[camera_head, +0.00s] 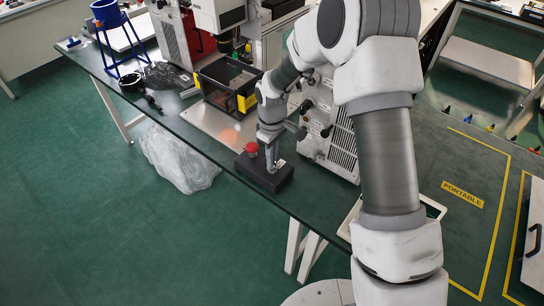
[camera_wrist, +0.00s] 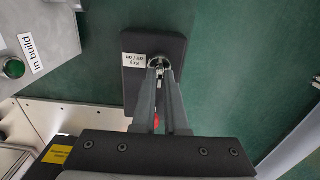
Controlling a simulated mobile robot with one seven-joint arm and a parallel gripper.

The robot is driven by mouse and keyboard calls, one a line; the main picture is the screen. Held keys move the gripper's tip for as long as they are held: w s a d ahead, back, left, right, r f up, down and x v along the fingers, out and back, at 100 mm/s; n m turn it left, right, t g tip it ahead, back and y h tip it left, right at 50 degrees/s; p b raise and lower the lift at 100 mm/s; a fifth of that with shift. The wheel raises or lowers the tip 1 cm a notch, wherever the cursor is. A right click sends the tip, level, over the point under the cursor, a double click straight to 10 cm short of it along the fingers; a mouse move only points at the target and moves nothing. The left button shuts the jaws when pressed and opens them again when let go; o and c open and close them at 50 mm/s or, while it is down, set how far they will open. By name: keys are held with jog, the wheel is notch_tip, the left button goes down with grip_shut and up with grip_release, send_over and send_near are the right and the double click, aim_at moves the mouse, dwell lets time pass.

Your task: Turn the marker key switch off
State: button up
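The key switch box is a dark block (camera_head: 264,174) at the front edge of the dark green bench, with a red button (camera_head: 252,148) on top. In the wrist view the box (camera_wrist: 135,90) carries a white label reading "Key off / on" beside a round metal key switch (camera_wrist: 159,62). My gripper (camera_head: 270,166) points down onto the box. In the wrist view its two fingertips (camera_wrist: 160,77) are close together at the key, with a narrow gap that the key seems to fill. The fingers partly hide the key and the red button, and the key's exact angle is unclear.
A black-and-yellow bin (camera_head: 228,86) on a metal plate and a grey-white vented unit (camera_head: 330,130) stand behind the box. A blue stand (camera_head: 115,35) is at the far left. A clear plastic bag (camera_head: 178,158) lies on the floor. A green button (camera_wrist: 13,68) shows in the wrist view.

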jog(key=o, duration=0.3)
jog(key=shift+o, duration=0.2)
notch_tip(320, 180, up, 17)
jog(key=p, duration=0.1)
jog(key=shift+r, duration=0.2)
dwell(0.4)
jog(key=s+d+r+m+t, duration=0.3)
jog(key=s+d+r+m, duration=0.2)
jog(key=s+d+r, duration=0.5)
jog(key=s+d+r+m+t, duration=0.1)
jog(key=s+d+m, duration=0.1)
jog(key=s, duration=0.5)
jog(key=s+d+r+m+t, duration=0.1)
jog(key=s+d+m, duration=0.1)
jog(key=s, duration=0.6)
jog(key=shift+r+m+t, duration=0.15)
jog(key=shift+m+t, duration=0.15)
jog(key=shift+m, duration=0.5)
